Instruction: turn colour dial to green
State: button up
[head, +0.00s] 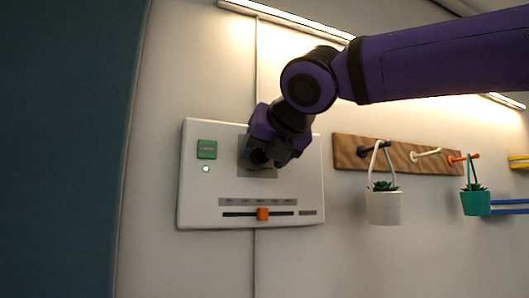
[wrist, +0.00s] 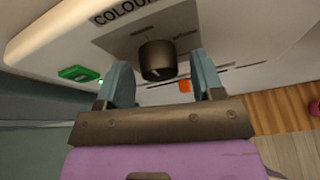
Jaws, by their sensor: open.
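The colour dial (wrist: 157,60) is a dark round knob on a grey plate, with a pale pointer line on its face, under lettering that begins "COLOU". In the wrist view it shows between the two fingers of my gripper (wrist: 164,80), which is open with a finger to either side. I cannot tell whether the fingers touch it. In the head view my gripper (head: 272,155) is in front of the grey plate (head: 257,171) and hides the dial. The dial's colour labels are too small to read. The white panel (head: 195,175) is fixed to the wall.
A green button (head: 207,149) is at the panel's upper left, with a small lit light (head: 206,169) below it. An orange slider (head: 263,214) is low on the panel. A wooden peg rail (head: 345,152) to the right carries a white pot (head: 384,208) and a teal pot (head: 475,202).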

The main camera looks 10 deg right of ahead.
jog(key=shift+c, duration=0.2)
jog(key=c, duration=0.9)
jog(key=shift+o, duration=0.2)
jog(key=m+y, duration=0.2)
jog(key=m, duration=0.2)
jog(key=shift+d+y, duration=0.1)
jog(key=shift+y, duration=0.3)
jog(key=shift+f+m+t+y, duration=0.1)
jog(key=shift+m+t+y, duration=0.7)
jog(key=shift+m, duration=2.7)
jog(key=shift+f+m+t+y, duration=0.15)
jog(key=shift+m+t+y, duration=0.6)
jog(key=shift+m, duration=2.75)
jog(key=shift+f+m+t+y, duration=0.2)
jog(key=shift+m+t, duration=1.05)
jog(key=shift+m, duration=2.25)
jog(key=shift+r, duration=0.1)
